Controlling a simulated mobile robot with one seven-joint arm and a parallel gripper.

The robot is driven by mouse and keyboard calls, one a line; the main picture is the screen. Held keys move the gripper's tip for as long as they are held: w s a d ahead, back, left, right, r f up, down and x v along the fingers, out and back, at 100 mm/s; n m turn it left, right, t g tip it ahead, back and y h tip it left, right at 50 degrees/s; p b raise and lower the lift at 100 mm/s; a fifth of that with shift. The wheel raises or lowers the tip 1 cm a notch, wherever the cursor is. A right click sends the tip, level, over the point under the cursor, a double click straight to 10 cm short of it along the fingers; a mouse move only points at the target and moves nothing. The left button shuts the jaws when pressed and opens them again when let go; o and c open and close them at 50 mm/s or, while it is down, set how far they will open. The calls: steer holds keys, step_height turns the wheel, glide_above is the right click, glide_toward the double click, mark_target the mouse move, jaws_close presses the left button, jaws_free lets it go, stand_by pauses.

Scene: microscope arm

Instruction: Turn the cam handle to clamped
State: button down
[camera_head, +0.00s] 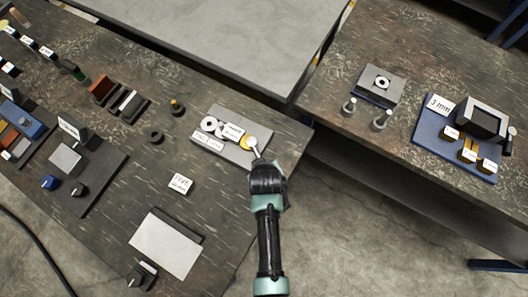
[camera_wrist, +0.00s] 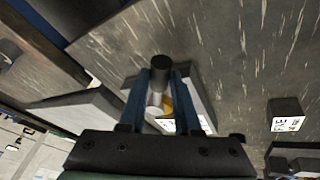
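The fixture board (camera_head: 218,113) lies near the right corner of the left table. On it are pale discs (camera_head: 209,124), white labels and a yellow disc (camera_head: 244,143). A pale round hub (camera_head: 251,141) sits at its right, with a short lever pointing toward my gripper (camera_head: 259,162); this looks like the cam handle. In the wrist view a dark cylindrical knob (camera_wrist: 160,62) stands between the tips of my gripper's blue fingers (camera_wrist: 161,75). The fingers are apart, one on each side, with a narrow gap seeming to remain. Contact is hard to judge. The yellow disc shows partly behind.
A white plate (camera_head: 165,245) and a labelled block (camera_head: 180,184) lie left of my arm. A black ring (camera_head: 155,137) and a yellow-topped peg (camera_head: 176,106) stand left of the board. The right table (camera_head: 400,140) is across a gap, with a blue base (camera_head: 432,160).

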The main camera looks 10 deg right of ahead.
steer(key=c, duration=0.6)
jaws_free()
steer(key=v, duration=1.3)
steer(key=w+r+m+t+b, duration=0.1)
steer(key=w+r+t, duration=0.4)
steer(key=w+r, duration=0.7)
steer(key=w+r+m+t+b, duration=0.1)
steer(key=w+r+t, duration=0.4)
steer(key=r, duration=1.2)
step_height(320, 180, up, 19)
steer(key=s+a+t, duration=0.1)
steer(key=a+t, duration=0.1)
steer(key=t, duration=0.4)
steer(key=s+r+t, duration=0.2)
steer(key=s+r, duration=0.1)
steer(key=r, duration=0.2)
steer(key=s+a+r+m+t+b, duration=0.1)
steer(key=s+r+t, duration=0.1)
steer(key=s+r, duration=0.2)
steer(key=s+r+m+t, duration=0.1)
steer(key=s+r+t, duration=0.1)
steer(key=r, duration=0.6)
steer(key=shift+s+a+r+y, duration=0.15)
steer(key=shift+s+a+y, duration=0.2)
steer(key=shift+s, duration=0.3)
